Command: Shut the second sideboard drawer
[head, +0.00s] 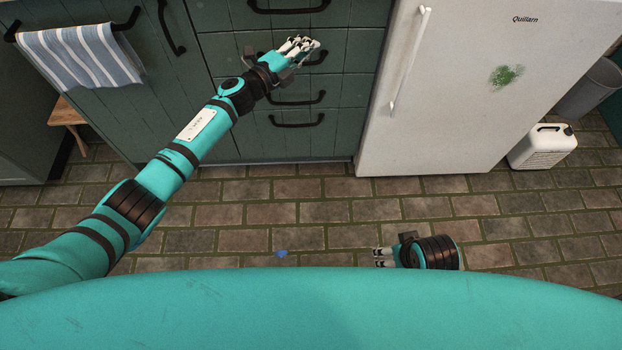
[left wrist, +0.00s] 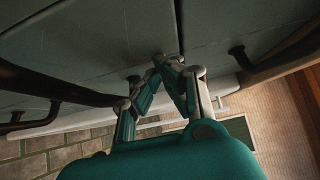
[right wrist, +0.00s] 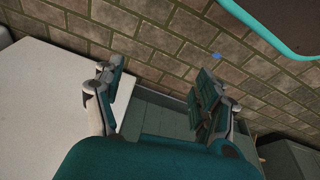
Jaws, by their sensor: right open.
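The dark green sideboard (head: 220,15) has a column of drawers with black bar handles. The second drawer (head: 352,52) is behind my left gripper (head: 302,46), and its handle is partly covered. Its front looks level with the fronts around it, and I see no clear gap. In the left wrist view, my left gripper (left wrist: 167,64) has its fingertips together, close against a green front. Whether they touch it is hard to tell. My right gripper (head: 378,257) is low over the floor, away from the sideboard. In the right wrist view, its fingers (right wrist: 160,85) are apart and empty.
A white fridge (head: 450,90) with a green smudge stands right of the drawers. A white jug (head: 543,146) and a grey bin (head: 590,88) are further right. A striped towel (head: 80,55) hangs at left above a wooden stool (head: 68,112). The brick floor (head: 300,210) in front is mostly clear.

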